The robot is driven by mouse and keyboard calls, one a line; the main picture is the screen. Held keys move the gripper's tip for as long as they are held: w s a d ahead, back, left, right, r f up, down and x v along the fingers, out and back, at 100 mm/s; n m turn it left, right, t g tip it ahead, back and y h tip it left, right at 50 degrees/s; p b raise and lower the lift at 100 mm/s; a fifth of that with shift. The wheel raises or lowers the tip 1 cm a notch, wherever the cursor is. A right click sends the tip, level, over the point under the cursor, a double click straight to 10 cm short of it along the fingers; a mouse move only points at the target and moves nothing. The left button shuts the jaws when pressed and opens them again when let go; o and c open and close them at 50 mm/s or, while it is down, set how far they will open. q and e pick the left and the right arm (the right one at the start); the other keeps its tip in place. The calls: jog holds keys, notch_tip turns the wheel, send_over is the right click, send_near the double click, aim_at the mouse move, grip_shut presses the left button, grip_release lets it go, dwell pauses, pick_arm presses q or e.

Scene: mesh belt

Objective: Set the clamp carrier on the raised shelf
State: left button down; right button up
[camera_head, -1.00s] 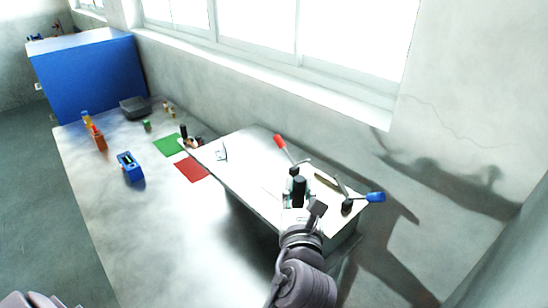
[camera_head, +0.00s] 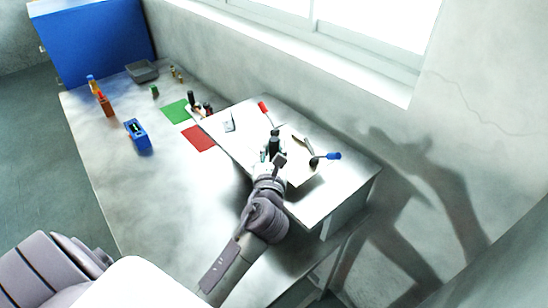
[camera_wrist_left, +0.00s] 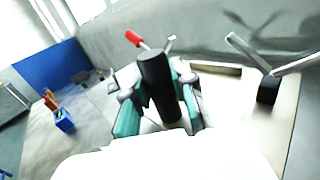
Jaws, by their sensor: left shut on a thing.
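The clamp carrier (camera_head: 298,146) has a black upright post and levers, one with a red handle (camera_head: 263,107) and one with a blue handle (camera_head: 333,156). My left gripper (camera_head: 272,153) is shut on the black post, which shows between teal fingers in the left wrist view (camera_wrist_left: 157,75). The carrier is over the raised shelf (camera_head: 345,187), a pale slab on the metal table; I cannot tell whether it touches. My arm hides part of the carrier. My right gripper is out of view.
A green mat (camera_head: 176,111) and a red mat (camera_head: 199,137) lie left of the shelf. A blue box (camera_head: 138,135), an orange item (camera_head: 105,103) and a grey bin (camera_head: 142,70) stand further left. The wall and window are behind.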

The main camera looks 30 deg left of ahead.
pick_arm(q)
notch_tip(320, 180, down, 3)
jog(key=shift+s+f, duration=0.15)
jog(key=shift+f, duration=0.25)
jog(key=shift+f+b, duration=0.1)
jog(key=shift+b, duration=0.2)
jog(key=c, duration=1)
grip_release()
jog(key=shift+o, duration=0.2)
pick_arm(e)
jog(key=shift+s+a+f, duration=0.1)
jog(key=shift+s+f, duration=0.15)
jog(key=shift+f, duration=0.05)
